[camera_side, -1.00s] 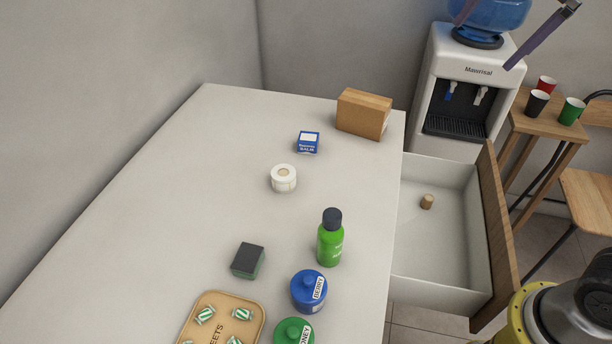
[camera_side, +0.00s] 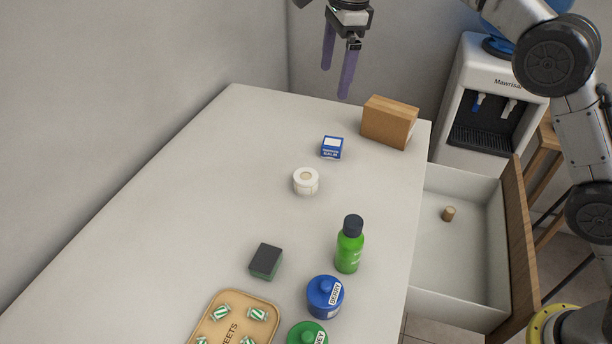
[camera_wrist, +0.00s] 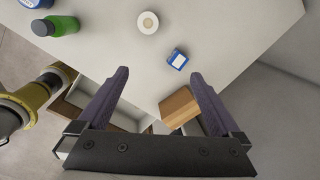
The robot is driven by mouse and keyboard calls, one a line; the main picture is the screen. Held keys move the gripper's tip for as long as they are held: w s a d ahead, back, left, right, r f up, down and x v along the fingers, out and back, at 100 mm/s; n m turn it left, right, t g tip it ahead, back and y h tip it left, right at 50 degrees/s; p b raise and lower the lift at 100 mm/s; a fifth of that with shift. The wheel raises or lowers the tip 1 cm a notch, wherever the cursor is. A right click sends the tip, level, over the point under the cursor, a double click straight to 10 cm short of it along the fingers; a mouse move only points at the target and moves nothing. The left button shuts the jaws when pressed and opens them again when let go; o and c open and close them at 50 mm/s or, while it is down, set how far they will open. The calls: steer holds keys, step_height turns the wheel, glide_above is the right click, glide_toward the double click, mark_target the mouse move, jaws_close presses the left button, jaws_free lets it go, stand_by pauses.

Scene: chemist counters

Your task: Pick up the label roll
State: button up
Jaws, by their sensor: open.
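The label roll is a short white cylinder with a tan core (camera_side: 306,181). It stands on the white counter between the blue box and the green bottle. In the wrist view the label roll (camera_wrist: 148,22) shows at the top middle, beyond my fingertips. My gripper (camera_side: 336,82) is open and empty, with two purple fingers pointing down. It is high above the far end of the counter, apart from the roll. In the wrist view its fingers (camera_wrist: 160,73) are spread wide with nothing between them touching.
A blue balm box (camera_side: 332,147) and a brown carton (camera_side: 389,122) stand behind the roll. A green bottle (camera_side: 349,246), blue jar (camera_side: 325,297), dark sponge (camera_side: 266,261) and sweets tray (camera_side: 215,308) are nearer. An open drawer (camera_side: 458,255) juts out right. The counter's left side is clear.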

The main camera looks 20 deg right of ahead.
steer(key=w+a+f+g, duration=0.15)
steer(key=a+f, duration=0.35)
steer(key=f, duration=0.6)
steer(key=n, duration=0.1)
glide_above(305, 176)
steer(key=shift+h, duration=0.3)
steer(key=f, duration=0.8)
steer(key=shift+w+d+f, duration=0.15)
steer(key=shift+w+f, duration=0.15)
steer(key=shift+s+f, duration=0.2)
steer(key=shift+f, duration=1.15)
steer(key=shift+s+f, duration=0.15)
steer(key=shift+f, duration=1.15)
steer(key=c, duration=1.4)
